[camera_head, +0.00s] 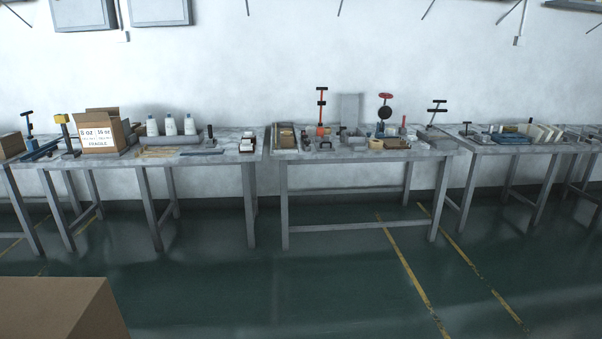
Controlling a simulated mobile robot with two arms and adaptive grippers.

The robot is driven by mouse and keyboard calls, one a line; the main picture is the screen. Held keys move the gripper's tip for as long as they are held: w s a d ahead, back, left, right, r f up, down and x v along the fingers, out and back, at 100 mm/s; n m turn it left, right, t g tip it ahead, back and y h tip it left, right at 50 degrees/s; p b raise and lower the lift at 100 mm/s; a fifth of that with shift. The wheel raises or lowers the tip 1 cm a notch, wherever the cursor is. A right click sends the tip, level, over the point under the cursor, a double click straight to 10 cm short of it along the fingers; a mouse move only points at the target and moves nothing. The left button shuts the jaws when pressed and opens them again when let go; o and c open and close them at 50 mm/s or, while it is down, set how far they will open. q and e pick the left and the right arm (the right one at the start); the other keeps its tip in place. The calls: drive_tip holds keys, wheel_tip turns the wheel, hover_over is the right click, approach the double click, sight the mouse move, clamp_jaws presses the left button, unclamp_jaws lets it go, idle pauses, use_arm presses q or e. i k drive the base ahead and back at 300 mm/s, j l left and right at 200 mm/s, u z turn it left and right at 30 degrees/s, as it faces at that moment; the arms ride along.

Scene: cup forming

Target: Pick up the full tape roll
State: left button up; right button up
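Neither of my grippers is in view. The head view shows a row of grey tables along a white wall, some way off. On the middle table (360,155) there is a small pale tan item (376,143) that may be a tape roll, with a flat tan piece (397,143) just right of it. They are too small to tell which, if either, is the full tape roll. Tools and small parts stand close around them.
A brown box (50,308) stands at the lower left. The left table holds a carton (101,137) and white bottles (171,126). A red-topped tool (385,105) stands on the middle table. The green floor (300,285) before the tables is clear.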

sight(374, 144)
drive_tip(key=i+z, duration=0.2)
drive_tip(key=i, duration=0.4)
drive_tip(key=i+z, duration=0.15)
drive_tip(key=i, duration=0.45)
drive_tip(key=i+j+z, duration=0.2)
drive_tip(key=i, duration=0.4)
drive_tip(key=i+z, duration=0.2)
drive_tip(key=i, duration=1.75)
